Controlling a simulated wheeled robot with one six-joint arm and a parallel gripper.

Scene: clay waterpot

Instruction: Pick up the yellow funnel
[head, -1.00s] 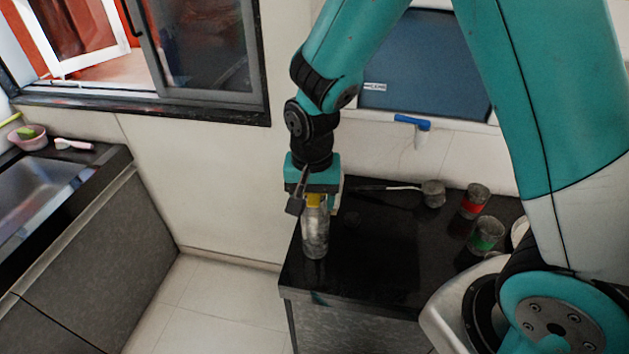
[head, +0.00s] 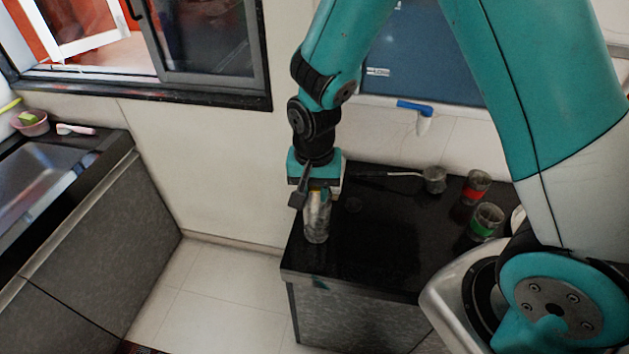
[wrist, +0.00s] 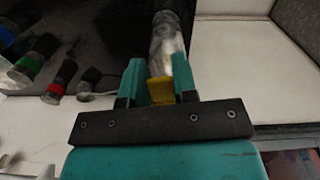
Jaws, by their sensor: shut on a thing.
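The yellow funnel (wrist: 161,90) is between the two teal fingers of my gripper (wrist: 157,78) in the wrist view, and the gripper is shut on it. In the head view, a little yellow of the funnel (head: 318,188) shows just under the gripper (head: 317,184). A clear bottle (head: 317,222) stands upright on the dark counter (head: 375,250) directly below the funnel. It also shows just beyond the fingers in the wrist view (wrist: 166,42). The funnel's lower end is hidden, so I cannot tell whether it is inside the bottle's neck.
A long-handled pot (head: 434,180), a red-banded jar (head: 476,187) and a green-banded jar (head: 487,221) stand on the counter to the right. A blue-handled item (head: 415,108) is against the wall behind. The bottle is close to the counter's left edge. Open floor lies to the left.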

